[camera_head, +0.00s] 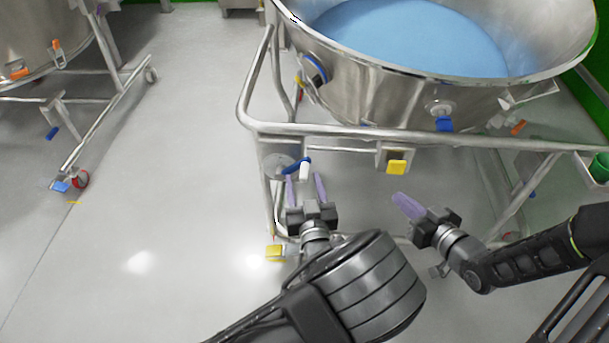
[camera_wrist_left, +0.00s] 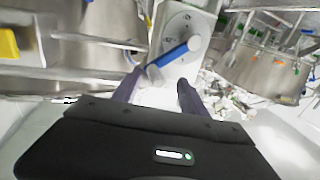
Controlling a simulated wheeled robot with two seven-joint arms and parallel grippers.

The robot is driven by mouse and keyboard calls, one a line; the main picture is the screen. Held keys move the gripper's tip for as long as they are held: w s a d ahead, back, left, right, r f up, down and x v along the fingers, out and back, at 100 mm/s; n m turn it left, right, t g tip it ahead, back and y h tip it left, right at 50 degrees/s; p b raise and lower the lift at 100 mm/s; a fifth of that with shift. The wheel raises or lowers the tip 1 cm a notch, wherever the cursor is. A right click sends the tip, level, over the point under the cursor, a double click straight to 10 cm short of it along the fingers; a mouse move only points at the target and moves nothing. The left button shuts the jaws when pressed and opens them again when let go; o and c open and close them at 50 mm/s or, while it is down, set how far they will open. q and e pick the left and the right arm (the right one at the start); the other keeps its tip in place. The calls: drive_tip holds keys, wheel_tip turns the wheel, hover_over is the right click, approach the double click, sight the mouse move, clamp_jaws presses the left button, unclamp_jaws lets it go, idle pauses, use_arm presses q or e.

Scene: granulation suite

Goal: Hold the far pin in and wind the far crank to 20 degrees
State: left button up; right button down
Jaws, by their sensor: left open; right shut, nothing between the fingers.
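One crank shows, a blue arm (camera_head: 294,164) with a white knob (camera_head: 305,171), in front of a round grey dial plate (camera_head: 274,165) on the tank frame. In the left wrist view the blue arm (camera_wrist_left: 172,54) lies slanted across the marked dial (camera_wrist_left: 182,24). A yellow pin (camera_head: 397,167) sticks out of a metal block below the rail. My left gripper (camera_head: 305,190) is open, its fingers just below the white knob; contact cannot be told. My right gripper (camera_head: 405,205) is shut and empty, below the yellow pin and apart from it.
The frame rail (camera_head: 350,130) runs above both grippers, under a steel tank holding blue material (camera_head: 410,35). A yellow pedal (camera_head: 276,252) sits low at the frame's leg. Another wheeled tank (camera_head: 40,35) stands at left. The floor between is clear.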

use_arm(q)
drive_tip(key=s, duration=0.7)
idle(0.4)
